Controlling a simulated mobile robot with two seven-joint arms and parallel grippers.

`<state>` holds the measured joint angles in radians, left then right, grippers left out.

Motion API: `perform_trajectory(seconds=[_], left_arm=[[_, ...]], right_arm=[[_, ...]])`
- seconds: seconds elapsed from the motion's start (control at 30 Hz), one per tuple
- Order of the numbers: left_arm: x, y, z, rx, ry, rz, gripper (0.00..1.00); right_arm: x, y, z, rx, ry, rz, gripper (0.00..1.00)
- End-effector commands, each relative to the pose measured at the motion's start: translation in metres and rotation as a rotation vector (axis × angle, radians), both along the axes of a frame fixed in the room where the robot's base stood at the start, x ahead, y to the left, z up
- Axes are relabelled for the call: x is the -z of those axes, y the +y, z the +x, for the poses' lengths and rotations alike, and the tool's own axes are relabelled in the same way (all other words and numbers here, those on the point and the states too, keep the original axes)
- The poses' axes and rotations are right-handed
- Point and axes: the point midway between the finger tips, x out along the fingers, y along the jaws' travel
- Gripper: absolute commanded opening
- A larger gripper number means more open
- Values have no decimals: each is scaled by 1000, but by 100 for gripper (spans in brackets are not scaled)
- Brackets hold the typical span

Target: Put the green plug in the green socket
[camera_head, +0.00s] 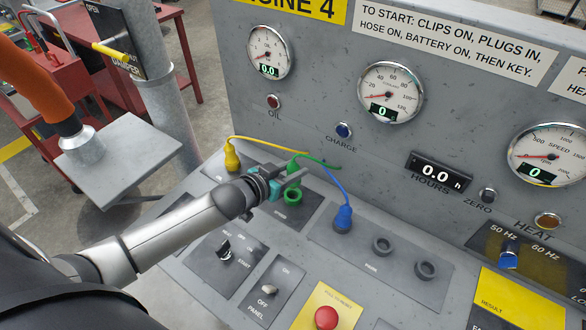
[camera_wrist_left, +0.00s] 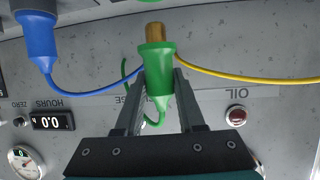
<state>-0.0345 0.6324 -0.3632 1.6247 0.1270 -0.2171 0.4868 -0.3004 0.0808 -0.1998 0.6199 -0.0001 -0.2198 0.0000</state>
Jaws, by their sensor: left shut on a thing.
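The green plug (camera_wrist_left: 158,75) is held between the two fingers of my left gripper (camera_wrist_left: 160,90), its brass tip pointing to the top of the left wrist view. In the head view my left gripper (camera_head: 283,184) is above the sloping panel, with part of the green plug (camera_head: 293,166) showing behind its fingers. The green socket (camera_head: 292,197) is a green ring on the panel just beside and below the fingers. The plug looks apart from the socket. My right gripper is not in view.
A yellow plug (camera_head: 232,160) and a blue plug (camera_head: 343,217) stand on the panel on either side, with their cables crossing behind the gripper. Two grey sockets (camera_head: 382,245) are empty to the right. A red button (camera_head: 326,317) is at the front.

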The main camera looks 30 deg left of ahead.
Motion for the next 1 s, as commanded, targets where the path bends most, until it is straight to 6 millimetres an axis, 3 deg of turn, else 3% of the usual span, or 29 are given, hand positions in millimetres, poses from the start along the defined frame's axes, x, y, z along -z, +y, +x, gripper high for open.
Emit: perform_trajectory(seconds=[0.6,1.0], left_arm=[[44,0,1,0,-2,-1,0],[51,0,1,0,-2,-1,0]], right_arm=[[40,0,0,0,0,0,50],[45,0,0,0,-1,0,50]])
